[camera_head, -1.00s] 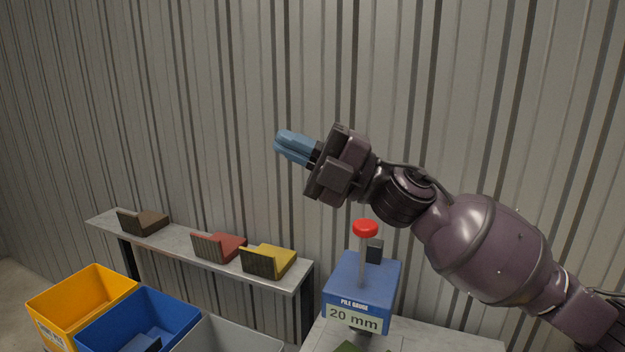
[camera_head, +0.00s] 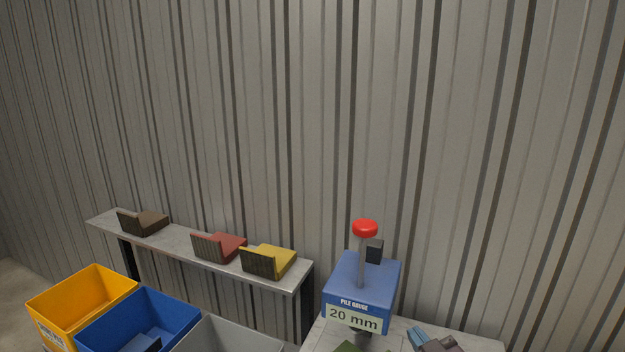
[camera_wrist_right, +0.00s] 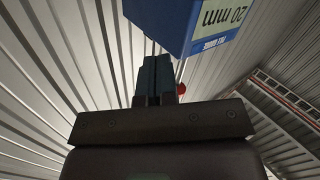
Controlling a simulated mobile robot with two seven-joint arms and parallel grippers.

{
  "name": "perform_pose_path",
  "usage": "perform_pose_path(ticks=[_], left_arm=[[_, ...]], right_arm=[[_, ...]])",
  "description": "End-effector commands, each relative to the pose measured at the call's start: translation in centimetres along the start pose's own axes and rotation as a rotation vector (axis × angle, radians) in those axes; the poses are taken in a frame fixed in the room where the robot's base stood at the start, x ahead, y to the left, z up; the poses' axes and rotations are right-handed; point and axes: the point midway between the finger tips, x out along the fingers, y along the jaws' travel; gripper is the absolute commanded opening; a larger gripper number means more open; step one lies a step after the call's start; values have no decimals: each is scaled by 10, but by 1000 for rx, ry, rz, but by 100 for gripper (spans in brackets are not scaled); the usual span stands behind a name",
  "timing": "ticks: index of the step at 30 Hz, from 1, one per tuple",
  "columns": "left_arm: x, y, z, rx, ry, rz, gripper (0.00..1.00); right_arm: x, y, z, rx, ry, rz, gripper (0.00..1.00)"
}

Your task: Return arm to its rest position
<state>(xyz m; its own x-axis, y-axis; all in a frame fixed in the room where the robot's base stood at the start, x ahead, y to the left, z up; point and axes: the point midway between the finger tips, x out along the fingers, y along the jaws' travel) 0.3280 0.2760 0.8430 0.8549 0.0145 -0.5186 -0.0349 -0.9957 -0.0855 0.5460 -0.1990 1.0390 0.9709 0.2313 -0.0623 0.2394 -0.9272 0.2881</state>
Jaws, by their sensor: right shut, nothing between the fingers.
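My right gripper (camera_head: 418,335) shows at the bottom edge of the head view, low over the grey table and to the right of the pile gauge. Its blue fingers are together with nothing between them, and most of my right arm is out of the frame. In the right wrist view the shut fingers (camera_wrist_right: 154,75) point toward the wall, with the gauge close by at the top. My left gripper is in neither view.
The blue pile gauge (camera_head: 350,285) with a red knob reads 20 mm on the table (camera_head: 455,340). A shelf (camera_head: 180,240) holds brown, red and yellow blocks. Yellow (camera_head: 95,290), blue (camera_head: 165,310) and grey (camera_head: 235,335) bins stand at lower left.

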Motion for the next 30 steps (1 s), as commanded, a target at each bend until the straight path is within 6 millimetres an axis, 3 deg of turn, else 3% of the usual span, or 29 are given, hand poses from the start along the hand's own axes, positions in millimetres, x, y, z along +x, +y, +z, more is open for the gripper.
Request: perform_pose_path(ticks=[1,9,15,21,30], left_arm=[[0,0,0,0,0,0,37],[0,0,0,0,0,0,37],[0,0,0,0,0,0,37],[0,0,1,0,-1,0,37],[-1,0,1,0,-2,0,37]], right_arm=[[-17,-1,26,42,-53,14,0],[-111,-9,132,183,-291,99,0],[-181,-26,186,245,-444,137,0],[-216,-36,207,264,-515,144,0],[-219,-37,209,264,-522,144,0]])
